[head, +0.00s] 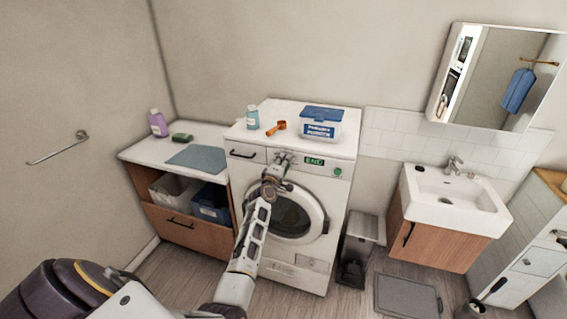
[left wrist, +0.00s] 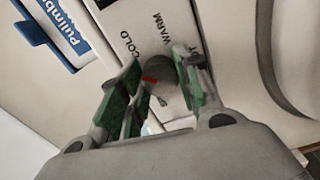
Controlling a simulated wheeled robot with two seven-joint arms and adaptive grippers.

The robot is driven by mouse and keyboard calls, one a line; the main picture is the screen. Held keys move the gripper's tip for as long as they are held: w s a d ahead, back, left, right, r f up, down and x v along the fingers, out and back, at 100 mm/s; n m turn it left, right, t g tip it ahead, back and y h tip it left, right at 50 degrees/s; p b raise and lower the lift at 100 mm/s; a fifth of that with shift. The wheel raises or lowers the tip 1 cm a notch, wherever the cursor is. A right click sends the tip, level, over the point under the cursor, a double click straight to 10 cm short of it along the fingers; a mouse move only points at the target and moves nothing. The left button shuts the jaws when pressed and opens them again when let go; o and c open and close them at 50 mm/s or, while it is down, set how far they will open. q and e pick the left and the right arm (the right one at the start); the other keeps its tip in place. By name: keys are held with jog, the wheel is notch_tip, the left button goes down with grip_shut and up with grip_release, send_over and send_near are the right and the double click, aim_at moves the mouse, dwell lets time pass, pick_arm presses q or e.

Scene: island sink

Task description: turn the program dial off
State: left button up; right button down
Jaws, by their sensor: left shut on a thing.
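The washing machine (head: 248,172) stands against the back wall, with a control panel along its upper front. My left gripper (head: 283,158) is at this panel, just left of the green lit display (head: 314,160). In the left wrist view, the grey round program dial (left wrist: 160,70) sits between the green-padded fingers, which are shut on it. A red mark shows on the dial's side, and the panel around it reads COLD and WARM. In the head view the gripper covers the dial. My right gripper is not in view.
On the machine's top are a blue-lidded box (head: 321,123), an orange scoop (head: 276,127) and a blue bottle (head: 252,117). A counter (head: 145,150) stands left. A grey bin (head: 361,240) and a sink (head: 452,198) are right. Some floor in front is clear.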

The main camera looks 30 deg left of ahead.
pick_arm(q)
jog(key=n+p, duration=0.1)
jog(key=n, duration=0.7)
jog(key=shift+f, duration=0.1)
dwell(0.5)
jog(key=o, duration=1.1)
jog(key=shift+c, duration=0.2)
jog(key=shift+s, duration=0.2)
